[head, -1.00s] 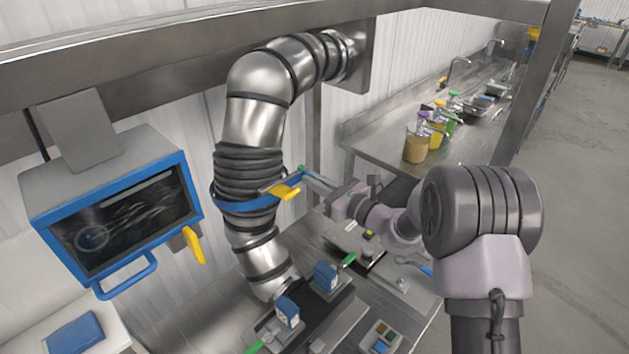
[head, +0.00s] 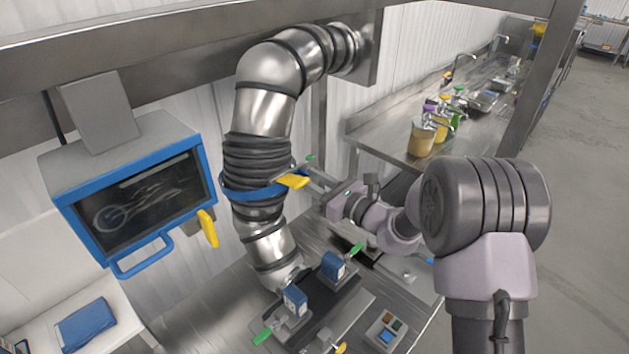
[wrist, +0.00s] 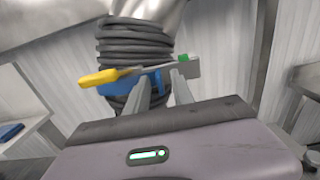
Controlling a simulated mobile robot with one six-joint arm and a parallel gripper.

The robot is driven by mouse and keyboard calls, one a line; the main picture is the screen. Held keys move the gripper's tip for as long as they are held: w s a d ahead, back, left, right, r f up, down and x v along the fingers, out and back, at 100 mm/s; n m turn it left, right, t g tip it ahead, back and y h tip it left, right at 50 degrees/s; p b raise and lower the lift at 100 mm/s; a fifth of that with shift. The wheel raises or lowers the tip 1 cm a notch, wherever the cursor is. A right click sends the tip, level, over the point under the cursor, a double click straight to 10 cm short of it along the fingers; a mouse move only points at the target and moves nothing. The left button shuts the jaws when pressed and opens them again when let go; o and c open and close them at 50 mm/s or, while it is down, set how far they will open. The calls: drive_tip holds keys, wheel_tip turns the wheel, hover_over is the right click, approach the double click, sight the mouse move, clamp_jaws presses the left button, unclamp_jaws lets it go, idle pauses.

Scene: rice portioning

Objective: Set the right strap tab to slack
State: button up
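A blue strap (head: 238,193) wraps the black ribbed sleeve (head: 258,155) of a silver pipe. On the strap's right side a thin bar carries a yellow tab (head: 292,181) at one end and a small green tip (head: 309,157) at the other. In the wrist view, the yellow tab (wrist: 97,78) points left and the green tip (wrist: 184,59) is at the right. My gripper (wrist: 163,76) is open, its two fingers apart, close to the bar between those ends. The bar crosses the view at the fingertips; I cannot tell whether they touch it.
A blue-framed screen box (head: 135,205) with a yellow handle (head: 208,228) is at the left. Below stand two blue blocks (head: 334,266) with green levers, and a small button box (head: 385,330). A counter with dispensers (head: 421,139) is behind at the right.

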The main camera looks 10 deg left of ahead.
drive_tip(key=v, duration=1.7)
drive_tip(key=shift+s+b, duration=0.15)
drive_tip(key=shift+b, duration=0.2)
drive_tip(key=shift+d, duration=0.15)
drive_tip(key=s+a+f+n+g+h+b, duration=0.2)
drive_tip(key=s+n+g+b, duration=0.3)
drive_tip(key=s, duration=0.4)
drive_tip(key=s+a+f+n+g+h+b, duration=0.1)
drive_tip(key=s+a+n+g+h+b, duration=0.2)
drive_tip(key=s+n, duration=0.4)
drive_tip(key=s+d+f+n+t+h+b, duration=0.2)
drive_tip(key=s+d+f+n+h+b, duration=0.1)
drive_tip(key=d, duration=0.5)
drive_tip(key=s+d+f+n+t+h+b, duration=0.2)
drive_tip(key=s+d+f+n+h+b, duration=0.1)
drive_tip(key=s+d, duration=0.4)
drive_tip(key=n+h+b, duration=0.1)
drive_tip(key=h, duration=0.1)
drive_tip(key=shift+d+n+t+h+b, duration=0.3)
drive_tip(key=shift+d+t, duration=0.1)
